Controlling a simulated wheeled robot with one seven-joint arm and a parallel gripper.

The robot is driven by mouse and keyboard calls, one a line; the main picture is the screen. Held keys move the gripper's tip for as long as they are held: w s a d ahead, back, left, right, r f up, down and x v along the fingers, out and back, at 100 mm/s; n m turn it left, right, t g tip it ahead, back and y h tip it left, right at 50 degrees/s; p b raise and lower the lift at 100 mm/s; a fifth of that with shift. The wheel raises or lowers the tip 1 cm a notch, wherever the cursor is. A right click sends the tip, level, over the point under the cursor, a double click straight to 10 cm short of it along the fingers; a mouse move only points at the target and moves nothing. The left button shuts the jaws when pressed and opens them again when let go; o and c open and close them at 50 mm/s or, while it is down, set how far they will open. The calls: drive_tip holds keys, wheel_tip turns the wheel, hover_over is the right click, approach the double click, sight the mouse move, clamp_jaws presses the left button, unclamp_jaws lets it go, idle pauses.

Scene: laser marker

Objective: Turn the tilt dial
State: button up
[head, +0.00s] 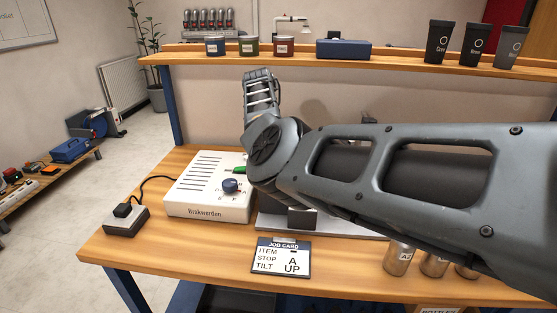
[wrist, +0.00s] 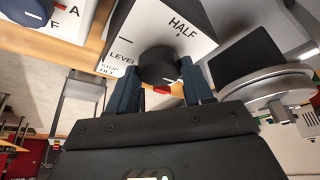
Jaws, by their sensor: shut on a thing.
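The tilt dial (wrist: 157,66) is a dark round knob on a white panel (wrist: 190,22) in the wrist view. The words HALF and LEVEL stand around it, with STOP and TILT on the panel's edge. My gripper (wrist: 160,84) has a blue finger on each side of the knob and is shut on it. Which mark the dial points at is not clear. In the head view my arm hides the gripper and the dial. The job card (head: 282,258) lies at the table's front and reads ITEM with a dash, STOP A, TILT UP.
A white box (head: 207,205) with a blue knob (head: 230,186) and a green part stands left of my arm. A black plug box (head: 126,221) is at the table's left. Metal bottles (head: 398,260) stand at the front right. A shelf (head: 400,60) runs along the back.

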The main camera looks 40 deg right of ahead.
idle(0.4)
drive_tip(key=o, duration=1)
drive_tip(key=shift+v, duration=3.85)
drive_tip(key=shift+r+p, duration=0.1)
drive_tip(key=shift+p, duration=0.25)
wheel_tip(320, 180, up, 7)
drive_tip(key=p, duration=0.7)
